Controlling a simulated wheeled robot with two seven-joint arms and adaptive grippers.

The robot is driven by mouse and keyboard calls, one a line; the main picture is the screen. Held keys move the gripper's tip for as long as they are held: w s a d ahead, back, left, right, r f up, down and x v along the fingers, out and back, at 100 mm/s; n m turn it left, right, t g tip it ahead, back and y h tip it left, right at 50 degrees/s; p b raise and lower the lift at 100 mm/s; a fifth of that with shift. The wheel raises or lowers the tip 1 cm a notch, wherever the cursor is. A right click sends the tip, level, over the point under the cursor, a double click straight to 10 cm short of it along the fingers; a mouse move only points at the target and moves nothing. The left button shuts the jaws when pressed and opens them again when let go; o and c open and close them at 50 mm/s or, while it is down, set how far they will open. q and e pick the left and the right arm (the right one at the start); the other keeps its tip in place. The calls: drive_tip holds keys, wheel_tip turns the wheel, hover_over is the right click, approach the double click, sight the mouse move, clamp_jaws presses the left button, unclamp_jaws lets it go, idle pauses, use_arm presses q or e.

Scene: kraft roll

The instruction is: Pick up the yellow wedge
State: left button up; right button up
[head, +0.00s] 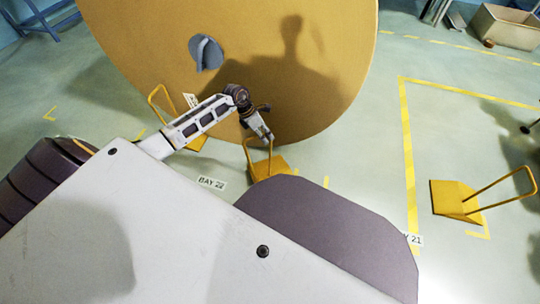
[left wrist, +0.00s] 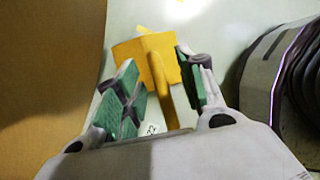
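A yellow wedge (head: 268,168) with an upright loop handle sits on the floor at the foot of the big kraft roll (head: 330,55). My left gripper (head: 264,138) reaches down to the top of its handle. In the left wrist view, the gripper's green-padded fingers (left wrist: 156,64) are apart. The wedge's handle (left wrist: 162,85) stands between them with gaps at both sides, and the wedge body lies beyond the fingertips. My right gripper is not in view.
Another yellow wedge (head: 455,198) with a handle stands on open floor at the right. A further wedge handle (head: 160,98) shows behind my left arm. A grey bin (head: 508,27) is at the far right. Yellow lines mark the floor, which is mostly clear at the right.

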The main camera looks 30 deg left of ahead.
use_arm(q)
clamp_jaws()
idle(0.4)
drive_tip(key=shift+r, duration=0.1)
